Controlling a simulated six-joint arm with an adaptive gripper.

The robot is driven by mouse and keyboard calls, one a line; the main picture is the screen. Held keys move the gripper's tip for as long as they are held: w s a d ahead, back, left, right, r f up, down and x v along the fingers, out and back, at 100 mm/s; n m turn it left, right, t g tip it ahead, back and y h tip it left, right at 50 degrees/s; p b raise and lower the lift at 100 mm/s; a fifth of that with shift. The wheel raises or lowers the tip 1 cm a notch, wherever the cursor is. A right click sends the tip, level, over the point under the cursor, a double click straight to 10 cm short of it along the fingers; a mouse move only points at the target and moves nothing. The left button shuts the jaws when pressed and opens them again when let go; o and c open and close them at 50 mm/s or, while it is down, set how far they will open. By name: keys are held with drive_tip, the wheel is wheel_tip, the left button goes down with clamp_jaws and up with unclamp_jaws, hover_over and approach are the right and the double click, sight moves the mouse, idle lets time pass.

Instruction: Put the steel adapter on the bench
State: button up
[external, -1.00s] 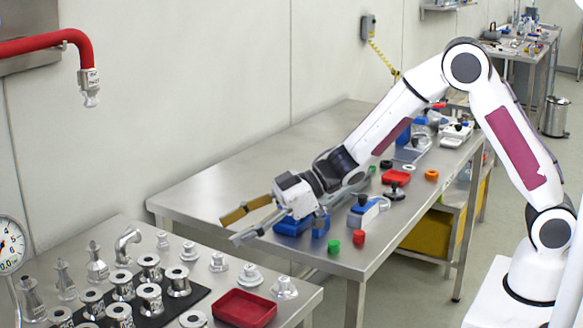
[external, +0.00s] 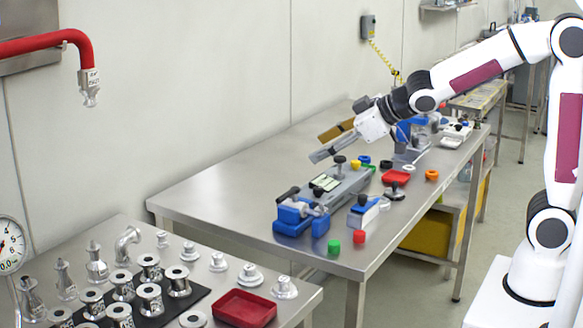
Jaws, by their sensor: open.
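Several steel fittings stand on the near steel table at lower left, among them a tall stepped one (external: 97,263), a bent elbow (external: 127,247) and flanged pieces such as this one (external: 250,275). I cannot tell which is the steel adapter. Another steel fitting (external: 90,88) is on the end of the red hose. The long steel bench (external: 225,195) runs across the middle. My gripper (external: 324,145) is open above the bench, with nothing visible between its fingers. It is apart from the fittings, behind and above the grey-and-blue vise.
A deeper red tray (external: 244,308) stands on the near table. The bench's left part is clear.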

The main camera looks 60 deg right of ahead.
drive_tip(key=s+d+f+m+g, duration=0.1)
drive_tip(key=s+d, duration=0.1)
drive_tip(key=s, duration=0.8)
drive_tip(key=s+d+f+m+g+h, duration=0.1)
drive_tip(key=s+d+m+g, duration=0.1)
drive_tip(key=s, duration=0.8)
drive_tip(key=s+d+f+m+g, duration=0.1)
drive_tip(key=s+d+g, duration=0.1)
drive_tip(key=s, duration=0.9)
drive_tip(key=shift+d+f, duration=0.25)
drive_tip(key=shift+d, duration=0.4)
